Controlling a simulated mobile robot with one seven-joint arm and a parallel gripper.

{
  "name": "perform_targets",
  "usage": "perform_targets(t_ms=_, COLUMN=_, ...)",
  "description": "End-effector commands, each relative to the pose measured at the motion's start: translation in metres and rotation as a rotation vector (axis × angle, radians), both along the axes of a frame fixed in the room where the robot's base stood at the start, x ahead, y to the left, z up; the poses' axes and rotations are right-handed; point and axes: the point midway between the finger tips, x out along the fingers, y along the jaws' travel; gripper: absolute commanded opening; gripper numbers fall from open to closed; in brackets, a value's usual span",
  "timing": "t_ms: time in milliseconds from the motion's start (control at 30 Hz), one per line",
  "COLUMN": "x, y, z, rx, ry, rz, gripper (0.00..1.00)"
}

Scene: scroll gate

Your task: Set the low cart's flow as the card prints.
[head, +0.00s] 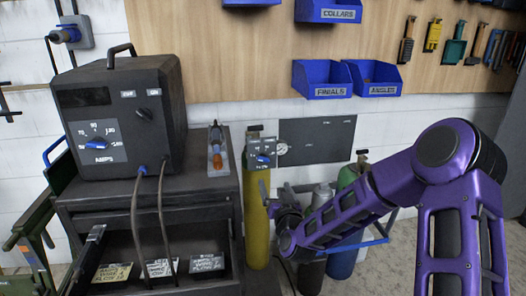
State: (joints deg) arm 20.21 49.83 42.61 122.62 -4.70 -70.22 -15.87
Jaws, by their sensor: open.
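A dark welding machine (120,110) stands on a low cart (150,200) at left. Its front has a blue knob (98,143) in a numbered dial and a black knob (145,114). A yellow gas cylinder (257,230) beside the cart carries a flow box (262,153) with a blue knob. In the cart's open bay lie a yellow card (112,273), a white card (160,267) and a dark card (206,263); their small print is not clearly legible. My gripper (268,196) is open and appears empty, below the flow box and in front of the yellow cylinder.
More cylinders (347,245) stand at a blue rail behind my arm, partly hidden. A torch-like tool (216,147) lies on the cart top. Two cables hang from the machine into the bay. Blue bins (322,80) and tools hang on the wooden board. Floor at right is partly clear.

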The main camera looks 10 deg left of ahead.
Motion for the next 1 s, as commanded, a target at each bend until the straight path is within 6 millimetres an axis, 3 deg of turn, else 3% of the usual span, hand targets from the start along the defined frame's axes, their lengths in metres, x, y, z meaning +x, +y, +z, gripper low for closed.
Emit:
perform_targets(t_ms=133, x=-0.001, y=0.001, z=0.002, rx=0.023, ry=-0.009, rz=-0.001, gripper=0.85)
perform_targets(t_ms=267, x=0.013, y=0.006, z=0.002, rx=0.026, ry=-0.010, rz=-0.001, gripper=0.85)
perform_targets(t_ms=1000, x=0.140, y=0.042, z=0.002, rx=0.024, ry=-0.008, rz=-0.002, gripper=0.85)
